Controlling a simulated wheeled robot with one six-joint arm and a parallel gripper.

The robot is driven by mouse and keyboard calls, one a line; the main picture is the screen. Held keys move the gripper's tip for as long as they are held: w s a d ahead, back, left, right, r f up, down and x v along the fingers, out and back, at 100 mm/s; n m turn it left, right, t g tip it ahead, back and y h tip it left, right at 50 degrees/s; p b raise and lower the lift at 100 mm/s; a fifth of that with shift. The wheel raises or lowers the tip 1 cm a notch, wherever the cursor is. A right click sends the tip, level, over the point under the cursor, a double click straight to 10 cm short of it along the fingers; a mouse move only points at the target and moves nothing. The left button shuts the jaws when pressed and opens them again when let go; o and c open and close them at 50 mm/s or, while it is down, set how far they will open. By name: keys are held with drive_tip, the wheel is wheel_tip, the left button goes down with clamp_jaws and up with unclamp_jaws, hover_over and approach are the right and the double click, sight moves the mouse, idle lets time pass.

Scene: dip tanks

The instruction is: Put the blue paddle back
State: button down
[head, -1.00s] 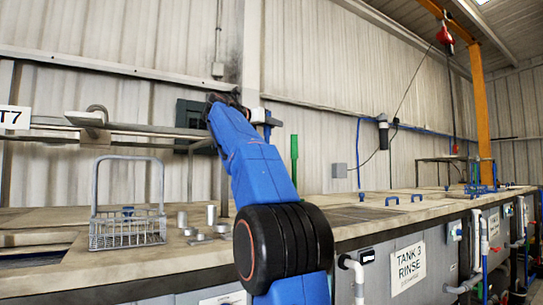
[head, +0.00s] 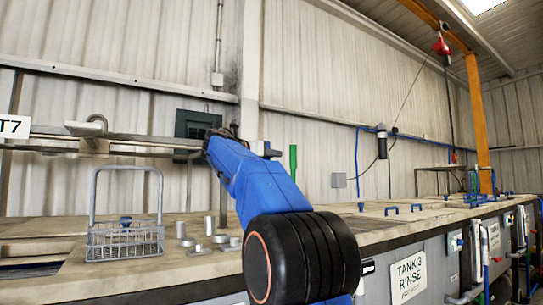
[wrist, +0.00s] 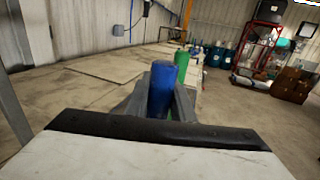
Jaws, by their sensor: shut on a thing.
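The blue paddle's handle (wrist: 161,88) stands upright between the grey fingers of my gripper (wrist: 160,97) in the wrist view. The gripper is shut on it. In the head view my blue arm hides the gripper and most of the paddle. A thin dark upright rod (head: 222,207) shows just left of my arm; I cannot tell whether it is the paddle's shaft. A green handle (wrist: 183,74) stands just beyond the blue one in the wrist view. It also shows upright right of my arm in the head view (head: 293,161).
A wire basket (head: 125,240) with a tall handle and several small metal pieces (head: 208,226) stand on the tank top at left. A horizontal rail (head: 150,138) runs above them. Low blue handles (head: 391,211) sit on the covers at right. The Tank 3 rinse sign (head: 408,277) is on the front.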

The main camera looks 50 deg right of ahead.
drive_tip(key=shift+f, duration=0.1)
drive_tip(key=c, duration=1.5)
unclamp_jaws()
drive_tip(key=a, duration=0.8)
drive_tip(key=s+a, duration=0.1)
drive_tip(key=a, duration=0.3)
